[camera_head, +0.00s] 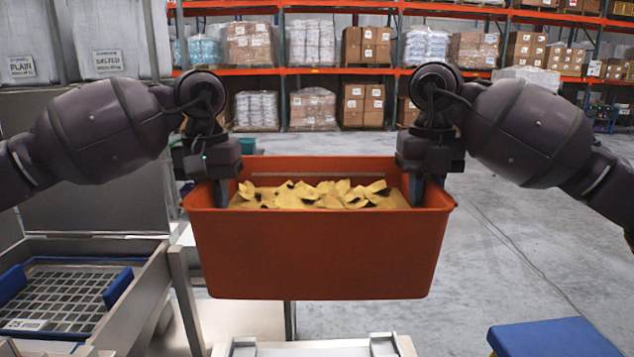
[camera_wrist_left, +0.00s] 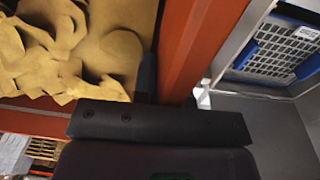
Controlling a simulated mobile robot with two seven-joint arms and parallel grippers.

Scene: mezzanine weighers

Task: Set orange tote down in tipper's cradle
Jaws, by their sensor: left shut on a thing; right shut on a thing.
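The orange tote (camera_head: 320,255) hangs level in the middle of the head view, full of yellow chip-like pieces (camera_head: 315,195). My left gripper (camera_head: 221,190) is shut on its left rim, and my right gripper (camera_head: 417,188) is shut on its right rim. In the left wrist view the tote's rim (camera_wrist_left: 197,45) runs beside my left gripper's dark finger (camera_wrist_left: 147,75). A pale metal frame (camera_head: 310,347) shows at the bottom edge, below the tote. I cannot tell whether it is part of the tipper's cradle.
At the left, a metal bay holds a grid tray (camera_head: 62,295) with blue side blocks; it also shows in the left wrist view (camera_wrist_left: 275,55). A blue-topped platform (camera_head: 552,338) stands at the lower right. Loaded orange racks (camera_head: 335,71) line the back.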

